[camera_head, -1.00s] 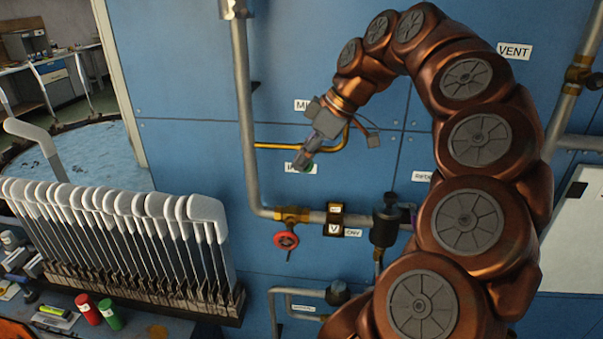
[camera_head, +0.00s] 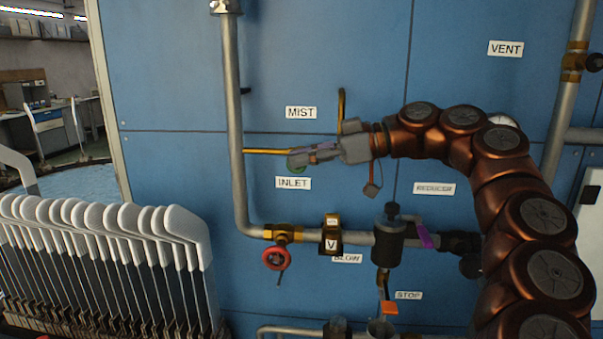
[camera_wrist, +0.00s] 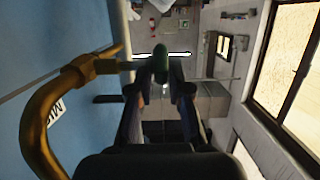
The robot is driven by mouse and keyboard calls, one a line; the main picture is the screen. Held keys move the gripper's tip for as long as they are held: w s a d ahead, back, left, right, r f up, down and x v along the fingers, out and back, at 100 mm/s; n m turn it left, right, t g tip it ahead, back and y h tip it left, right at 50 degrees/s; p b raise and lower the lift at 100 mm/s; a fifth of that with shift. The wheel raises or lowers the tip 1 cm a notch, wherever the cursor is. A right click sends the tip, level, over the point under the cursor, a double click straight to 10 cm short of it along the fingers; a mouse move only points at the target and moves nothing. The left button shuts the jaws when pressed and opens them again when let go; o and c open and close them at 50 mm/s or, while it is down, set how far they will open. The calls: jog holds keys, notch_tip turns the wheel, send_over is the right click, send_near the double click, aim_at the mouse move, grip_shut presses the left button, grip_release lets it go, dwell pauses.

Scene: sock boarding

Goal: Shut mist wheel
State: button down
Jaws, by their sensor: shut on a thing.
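The mist wheel is a small green wheel (camera_head: 297,168), just below the MIST label (camera_head: 300,113) and above the INLET label on the blue panel. It joins a thin yellow pipe. My gripper (camera_head: 303,159) reaches it from the right, nearly level, and is shut on it. In the wrist view the green wheel (camera_wrist: 160,56) sits between my two fingertips (camera_wrist: 161,82), seen edge-on. My fingers hide part of the wheel in the head view, and its turn position cannot be told.
A red wheel (camera_head: 276,257) hangs on the thick grey pipe (camera_head: 241,150) below. A dark reducer body (camera_head: 389,238) with a purple lever (camera_head: 425,235) stands right of it. White sock boards (camera_head: 110,235) fill the lower left. A curved brass pipe (camera_wrist: 38,125) passes close beside my gripper.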

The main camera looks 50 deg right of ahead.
jog(key=shift+t+b, duration=0.4)
jog(key=shift+b, duration=0.05)
jog(key=c, duration=1.1)
grip_release()
jog(key=shift+s+d, duration=0.1)
jog(key=v, duration=0.7)
jog(key=shift+d, duration=0.15)
jog(key=shift+s, duration=0.15)
